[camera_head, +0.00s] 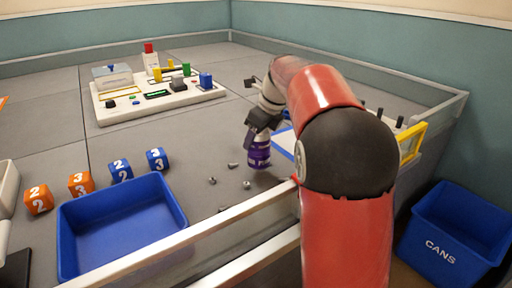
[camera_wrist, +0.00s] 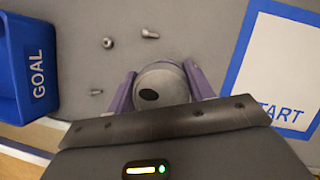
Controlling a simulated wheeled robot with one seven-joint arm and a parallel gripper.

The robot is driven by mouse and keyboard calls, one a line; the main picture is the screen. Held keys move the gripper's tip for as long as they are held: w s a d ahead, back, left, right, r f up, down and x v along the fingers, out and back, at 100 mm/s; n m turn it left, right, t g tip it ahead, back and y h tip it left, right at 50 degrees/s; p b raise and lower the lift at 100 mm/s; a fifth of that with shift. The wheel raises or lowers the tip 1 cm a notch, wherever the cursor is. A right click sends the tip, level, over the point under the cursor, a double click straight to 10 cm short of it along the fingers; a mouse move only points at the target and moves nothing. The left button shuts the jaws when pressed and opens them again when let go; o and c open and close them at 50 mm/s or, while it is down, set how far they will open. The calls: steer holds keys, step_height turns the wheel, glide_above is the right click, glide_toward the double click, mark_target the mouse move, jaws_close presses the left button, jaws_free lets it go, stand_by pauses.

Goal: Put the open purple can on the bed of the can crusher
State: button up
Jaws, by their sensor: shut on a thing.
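The purple can (camera_head: 259,156) is upright near the middle of the grey arena floor. My gripper (camera_head: 261,128) is above it and shut around its upper part. In the wrist view the can's silver top (camera_wrist: 172,80) with a dark opening sits between the two purple fingers of my gripper (camera_wrist: 160,88). Whether the can touches the floor is unclear. I cannot make out the can crusher for certain; my red arm hides part of the right side, where a yellow frame (camera_head: 412,143) and dark knobs show.
Several small bolts and nuts (camera_head: 212,181) lie left of the can. A blue tray (camera_head: 120,220) and numbered cubes (camera_head: 120,171) are at left. A START sheet (camera_wrist: 288,75) lies to the right. A white task board (camera_head: 150,108) stands behind. A blue CANS bin (camera_head: 455,235) is outside the wall.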

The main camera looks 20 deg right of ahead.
mark_target(259, 158)
steer(key=shift+f, duration=1.6)
steer(key=o, duration=1.2)
steer(key=shift+f, duration=0.1)
